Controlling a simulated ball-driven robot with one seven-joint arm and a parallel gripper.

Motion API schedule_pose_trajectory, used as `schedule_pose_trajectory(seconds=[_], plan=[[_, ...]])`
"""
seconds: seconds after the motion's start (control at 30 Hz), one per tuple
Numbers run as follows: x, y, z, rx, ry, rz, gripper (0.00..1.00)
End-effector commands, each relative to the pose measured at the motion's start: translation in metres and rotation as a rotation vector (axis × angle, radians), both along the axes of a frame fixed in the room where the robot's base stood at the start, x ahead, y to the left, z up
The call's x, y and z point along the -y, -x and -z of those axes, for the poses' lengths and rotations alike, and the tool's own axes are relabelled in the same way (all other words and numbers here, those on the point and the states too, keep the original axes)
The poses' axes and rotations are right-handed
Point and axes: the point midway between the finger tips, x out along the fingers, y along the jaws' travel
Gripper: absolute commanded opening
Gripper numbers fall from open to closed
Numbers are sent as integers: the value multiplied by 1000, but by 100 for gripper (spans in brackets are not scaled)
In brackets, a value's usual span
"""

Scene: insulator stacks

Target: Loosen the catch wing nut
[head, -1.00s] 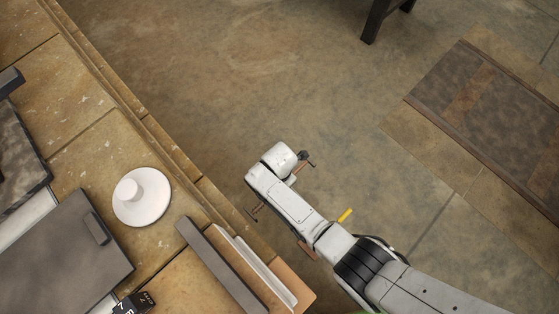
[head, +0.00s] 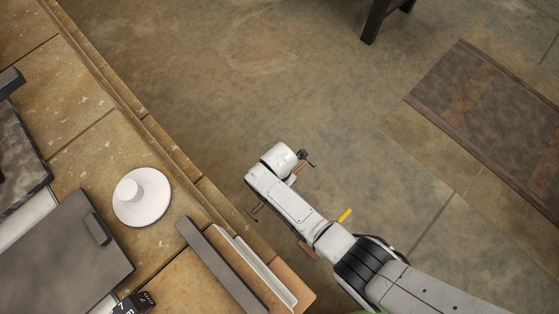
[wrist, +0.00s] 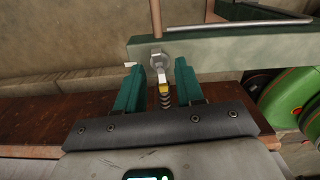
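In the wrist view, my gripper (wrist: 158,78) shows two green fingers standing apart, with nothing pinched between them. In line with the gap is a silver fitting (wrist: 160,62), with a yellow piece (wrist: 165,88) and a coil spring below it. The fitting sits against a pale green bar (wrist: 230,50); it may be the catch wing nut, but its shape is too small to be sure. I cannot tell how far it is beyond the fingertips. In the head view my white arm hangs beside the worktop edge, and the fingers cannot be made out.
A stone worktop (head: 85,150) fills the left of the head view, bearing a white disc with a knob (head: 142,196) and a dark grey panel (head: 60,260). A brown mat (head: 490,120) lies at right on open floor. Green round parts (wrist: 295,100) stand right of my gripper.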

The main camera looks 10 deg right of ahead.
Motion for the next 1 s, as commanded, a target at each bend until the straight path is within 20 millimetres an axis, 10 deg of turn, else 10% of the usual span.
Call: schedule_pose_trajectory(seconds=[1.0], plan=[[0, 0, -108, -1, 1, 0, 37]])
